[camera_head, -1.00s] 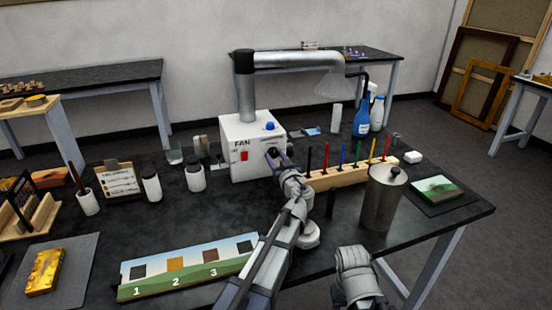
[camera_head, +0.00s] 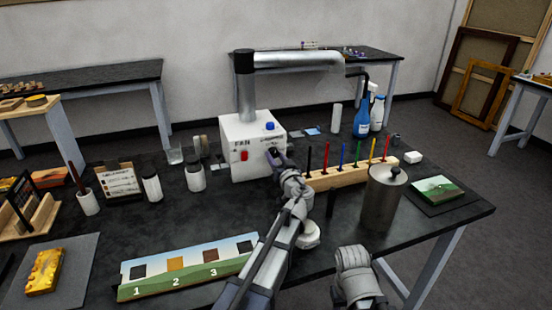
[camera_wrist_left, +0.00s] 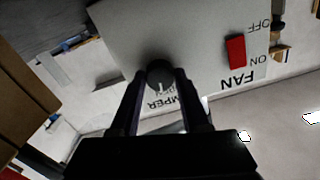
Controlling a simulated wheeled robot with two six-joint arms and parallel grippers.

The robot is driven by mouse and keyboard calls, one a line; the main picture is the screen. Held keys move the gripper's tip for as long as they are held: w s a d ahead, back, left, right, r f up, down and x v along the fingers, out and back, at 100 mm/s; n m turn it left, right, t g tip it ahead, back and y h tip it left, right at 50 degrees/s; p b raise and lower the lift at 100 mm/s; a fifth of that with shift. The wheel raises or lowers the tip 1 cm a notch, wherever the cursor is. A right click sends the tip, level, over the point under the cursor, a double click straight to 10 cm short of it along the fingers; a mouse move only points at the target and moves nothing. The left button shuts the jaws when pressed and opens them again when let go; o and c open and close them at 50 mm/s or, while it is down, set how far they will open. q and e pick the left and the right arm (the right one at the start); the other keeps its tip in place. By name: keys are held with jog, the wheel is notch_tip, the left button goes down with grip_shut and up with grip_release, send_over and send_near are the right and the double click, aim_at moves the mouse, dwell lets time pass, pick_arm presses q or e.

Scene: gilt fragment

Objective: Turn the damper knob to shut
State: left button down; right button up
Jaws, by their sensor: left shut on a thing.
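The white fan box (camera_head: 238,165) stands on the dark table, with a metal duct (camera_head: 300,60) on top. My left gripper (camera_head: 275,157) is shut on the knob, one finger on each side, seen in the left wrist view (camera_wrist_left: 158,95). In the head view the gripper hides the knob. Lettering around it is partly covered, so its setting cannot be read. My right gripper is not in view.
A numbered panel (camera_head: 185,268) lies in front.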

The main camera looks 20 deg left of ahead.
pick_arm(q)
jog(key=m, duration=1.1)
jog(key=shift+r+m, duration=0.1)
jog(key=shift+m, duration=1.8)
jog(key=shift+c, duration=2)
grip_release()
jog(key=shift+s, duration=0.15)
jog(key=v, duration=0.7)
jog(key=shift+s+d, duration=0.2)
jog(key=shift+s, duration=0.05)
